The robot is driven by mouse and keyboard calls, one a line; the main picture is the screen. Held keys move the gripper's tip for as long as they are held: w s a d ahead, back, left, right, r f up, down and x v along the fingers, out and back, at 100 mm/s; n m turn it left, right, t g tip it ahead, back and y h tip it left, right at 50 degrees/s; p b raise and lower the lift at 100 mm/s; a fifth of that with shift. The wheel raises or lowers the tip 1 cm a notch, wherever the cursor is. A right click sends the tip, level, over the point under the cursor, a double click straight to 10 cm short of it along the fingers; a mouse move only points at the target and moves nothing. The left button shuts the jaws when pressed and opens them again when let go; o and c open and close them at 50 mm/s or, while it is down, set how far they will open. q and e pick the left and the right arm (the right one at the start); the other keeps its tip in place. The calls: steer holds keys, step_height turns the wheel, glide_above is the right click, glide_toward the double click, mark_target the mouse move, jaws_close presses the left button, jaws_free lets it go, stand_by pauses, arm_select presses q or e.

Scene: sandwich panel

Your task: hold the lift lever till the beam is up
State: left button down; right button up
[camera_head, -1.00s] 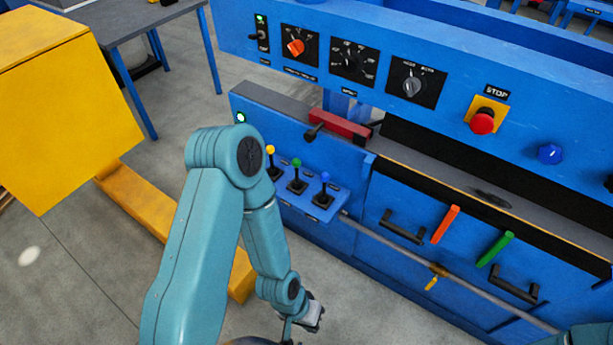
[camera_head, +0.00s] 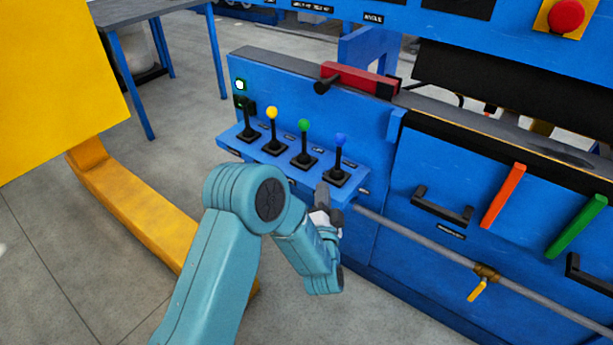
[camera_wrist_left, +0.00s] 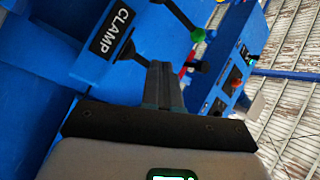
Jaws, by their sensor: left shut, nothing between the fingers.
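My left gripper (camera_head: 325,194) is shut and empty, just in front of and below the blue-knobbed lever. In the left wrist view its closed fingers (camera_wrist_left: 160,82) point at the blue panel near a CLAMP label (camera_wrist_left: 112,32); a green-knobbed lever (camera_wrist_left: 198,35) is beyond them. I cannot identify the beam for certain.
A red bar (camera_head: 358,78) lies on the blue machine's top edge. A grey rail (camera_head: 430,245) runs along its front. A yellow block (camera_head: 60,90) stands at left. Grey floor is open in front.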

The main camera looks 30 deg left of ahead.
arm_select(q)
steer(key=y+b, duration=0.1)
steer(key=s+a+r+y+b, duration=0.1)
steer(key=y, duration=0.1)
steer(key=y+b, duration=0.1)
steer(key=y, duration=0.1)
steer(key=shift+s+a+r, duration=0.15)
steer(key=shift+s+a, duration=0.05)
steer(key=shift+a, duration=0.05)
arm_select(e)
step_height(320, 180, down, 5)
steer(key=shift+w+d+f, duration=0.1)
arm_select(q)
steer(key=b, duration=0.3)
glide_toward(305, 129)
steer(key=x, duration=0.6)
steer(key=shift+w+a, duration=0.25)
steer(key=shift+a, duration=0.05)
steer(key=shift+r, duration=0.1)
arm_select(e)
steer(key=w+f, duration=0.2)
steer(key=shift+d+f+t, duration=0.2)
steer(key=shift+f+t, duration=0.15)
steer(key=shift+t, duration=0.05)
